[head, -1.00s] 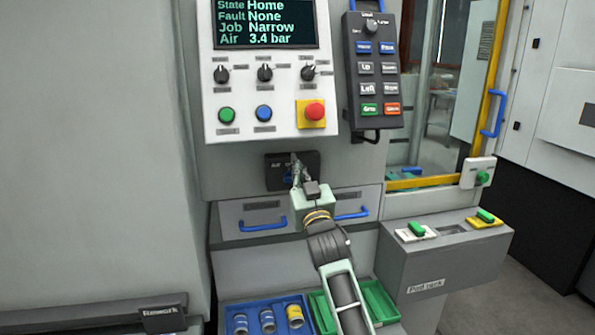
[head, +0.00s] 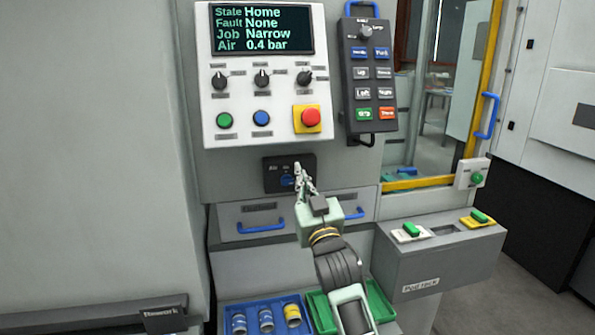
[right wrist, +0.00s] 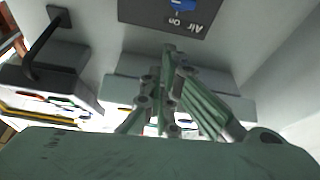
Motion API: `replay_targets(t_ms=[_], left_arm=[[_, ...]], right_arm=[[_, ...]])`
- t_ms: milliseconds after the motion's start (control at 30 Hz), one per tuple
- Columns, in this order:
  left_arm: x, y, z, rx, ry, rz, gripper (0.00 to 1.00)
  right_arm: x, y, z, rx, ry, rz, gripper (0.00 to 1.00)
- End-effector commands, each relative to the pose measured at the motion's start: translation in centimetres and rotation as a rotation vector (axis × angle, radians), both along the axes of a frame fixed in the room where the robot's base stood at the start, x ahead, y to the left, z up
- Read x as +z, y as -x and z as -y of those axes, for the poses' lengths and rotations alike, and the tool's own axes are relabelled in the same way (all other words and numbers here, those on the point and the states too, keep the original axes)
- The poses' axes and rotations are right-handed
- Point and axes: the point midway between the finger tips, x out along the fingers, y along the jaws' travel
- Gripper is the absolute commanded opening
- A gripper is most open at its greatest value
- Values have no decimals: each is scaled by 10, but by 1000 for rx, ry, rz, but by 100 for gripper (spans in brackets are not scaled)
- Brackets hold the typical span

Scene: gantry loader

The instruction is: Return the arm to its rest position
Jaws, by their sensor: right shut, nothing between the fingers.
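My right gripper (head: 304,178) is in front of the machine, just below and right of the blue air knob (head: 287,181) on its dark panel (head: 271,174). Its fingers are shut with nothing between them. It appears apart from the knob. In the right wrist view the closed fingers (right wrist: 170,85) point toward the panel marked "Air On" (right wrist: 185,20), with the blue knob (right wrist: 182,4) at the top edge. The display (head: 262,30) reads State Home, Fault None, Job Narrow, Air 0.4 bar. My left gripper is not in view.
Drawers with blue handles (head: 262,228) lie behind my right arm. The pod rack (head: 440,258) juts out at right. A blue tray (head: 243,309) with several cylinders and a green tray (head: 378,302) sit below. The pendant (head: 369,80) hangs above. Open floor shows at far right.

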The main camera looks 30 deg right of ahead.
Motion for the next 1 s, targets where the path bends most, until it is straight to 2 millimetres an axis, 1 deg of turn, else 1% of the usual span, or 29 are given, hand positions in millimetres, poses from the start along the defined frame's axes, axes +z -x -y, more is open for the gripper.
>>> replay_targets(t_ms=[33, 167, 367, 467, 567, 667, 700, 733, 767, 800, 867, 900, 967, 1000], left_arm=[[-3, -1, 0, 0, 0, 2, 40], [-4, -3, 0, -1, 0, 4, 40], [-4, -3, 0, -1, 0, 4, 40], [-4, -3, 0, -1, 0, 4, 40], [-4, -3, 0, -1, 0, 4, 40], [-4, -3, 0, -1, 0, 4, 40], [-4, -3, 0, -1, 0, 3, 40], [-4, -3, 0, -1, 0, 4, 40], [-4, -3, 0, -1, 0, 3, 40], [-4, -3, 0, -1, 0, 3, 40], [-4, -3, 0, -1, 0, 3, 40], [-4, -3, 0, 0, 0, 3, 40], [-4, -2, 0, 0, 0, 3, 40], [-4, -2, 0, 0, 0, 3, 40]], right_arm=[[-4, 7, -2, 0, 0, 0, 0], [-6, 17, -5, 0, 0, 1, 0], [-7, 20, -6, -1, 0, 0, 0], [-17, 21, -9, 3, -4, -27, 0], [-52, 26, -19, 16, -19, -128, 0], [-111, 42, -37, 40, -43, -300, 0], [-137, 52, -47, 52, -55, -382, 0], [-158, 61, -53, 60, -64, -444, 0], [-177, 72, -61, 69, -72, -508, 0], [-203, 87, -70, 81, -82, -591, 0], [-238, 113, -84, 100, -96, -715, 0], [-260, 132, -94, 114, -105, -797, 0], [-290, 163, -108, 133, -119, -917, 0], [-307, 183, -116, 146, -126, -991, 0]])
